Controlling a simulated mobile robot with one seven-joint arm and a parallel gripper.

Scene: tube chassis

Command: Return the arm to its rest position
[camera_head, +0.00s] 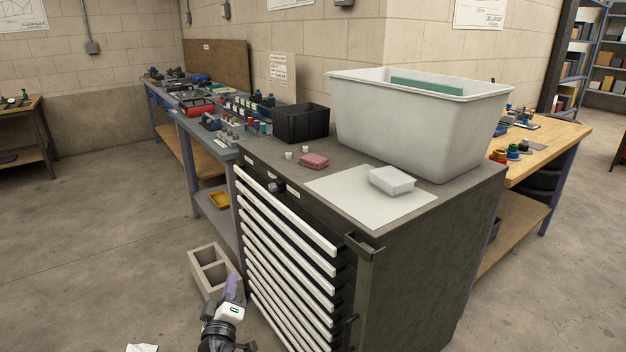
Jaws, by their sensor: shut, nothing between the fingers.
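My gripper (232,288) shows at the bottom of the head view, left of the tool cabinet's front. It is small in the picture, with a purplish end beyond a white part and a black wrist. It is shut and holds nothing. Most of my arm is out of view.
The dark cabinet (425,270) with white drawer fronts stands right of my gripper. On it are a large grey bin (410,130), a black bin (301,123), a small white tray (392,182) and a pink cloth (314,161). Open floor lies to the left.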

